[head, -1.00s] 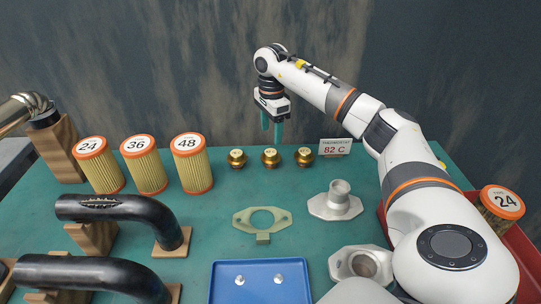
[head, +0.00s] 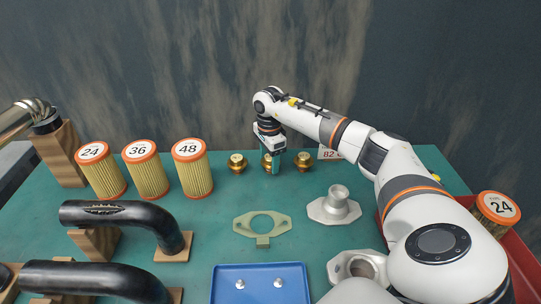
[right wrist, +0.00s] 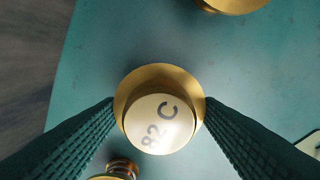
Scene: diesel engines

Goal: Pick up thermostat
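Three brass thermostats stand in a row at the back of the green table: a left one (head: 237,163), a middle one (head: 266,159) and a right one (head: 303,160). My right gripper (head: 274,166) points down at the middle one and partly covers it. In the right wrist view, a thermostat with a pale cap marked 82 C (right wrist: 160,122) sits between the two dark ridged fingers (right wrist: 158,104). The fingers stand on either side of its brass rim, very close; contact is not clear. My left gripper is not in view.
Part of another brass thermostat (right wrist: 232,4) shows at the wrist view's top edge. An 82 C card (head: 329,154) stands behind the row. Paper filters (head: 192,170) stand left. A flange gasket (head: 262,224), metal housing (head: 335,207) and blue tray (head: 260,267) lie in front.

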